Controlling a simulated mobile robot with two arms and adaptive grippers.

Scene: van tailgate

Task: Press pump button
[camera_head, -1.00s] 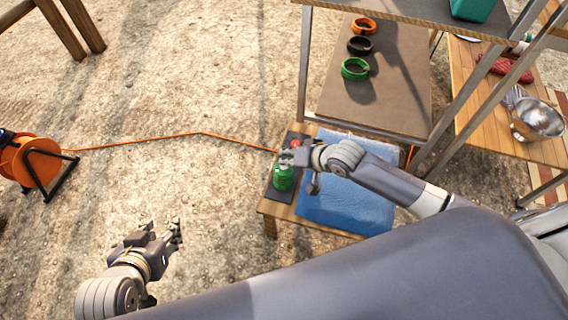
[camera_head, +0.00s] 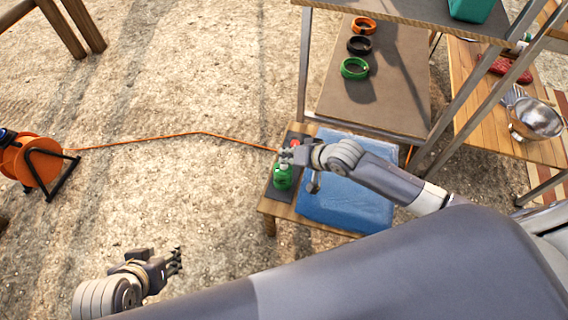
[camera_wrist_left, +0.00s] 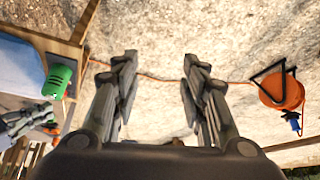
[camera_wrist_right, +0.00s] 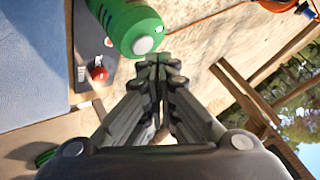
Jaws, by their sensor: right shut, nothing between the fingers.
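The green pump (camera_head: 283,180) stands on a dark mat at the left end of a low wooden table. In the right wrist view the pump (camera_wrist_right: 118,18) shows a round pale grey button (camera_wrist_right: 144,45) on its end. My right gripper (camera_head: 285,157) is shut and empty, just above the pump in the head view. In the right wrist view its fingertips (camera_wrist_right: 160,60) are close beside the button; I cannot tell whether they touch. My left gripper (camera_head: 178,262) is open and empty over the ground, away from the table. The pump (camera_wrist_left: 60,77) also shows in the left wrist view.
A blue padded sheet (camera_head: 345,210) lies beside the pump. A small red knob-like thing (camera_wrist_right: 97,73) sits near it. An orange cord (camera_head: 200,133) runs to an orange reel (camera_head: 40,160). A metal-framed shelf (camera_head: 375,90) with rings stands behind.

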